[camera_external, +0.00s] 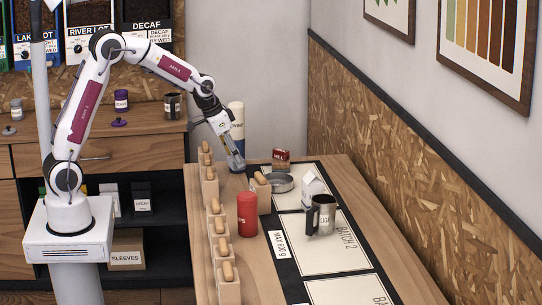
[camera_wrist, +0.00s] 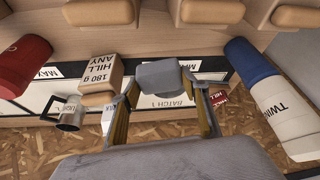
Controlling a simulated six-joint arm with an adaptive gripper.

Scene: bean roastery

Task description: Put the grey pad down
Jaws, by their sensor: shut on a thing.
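In the external view the pad is a small grey shape at the gripper's tip, hard to make out. I cannot tell whether the pad touches the table.
Wooden holders (camera_external: 220,245) line the table's left edge.

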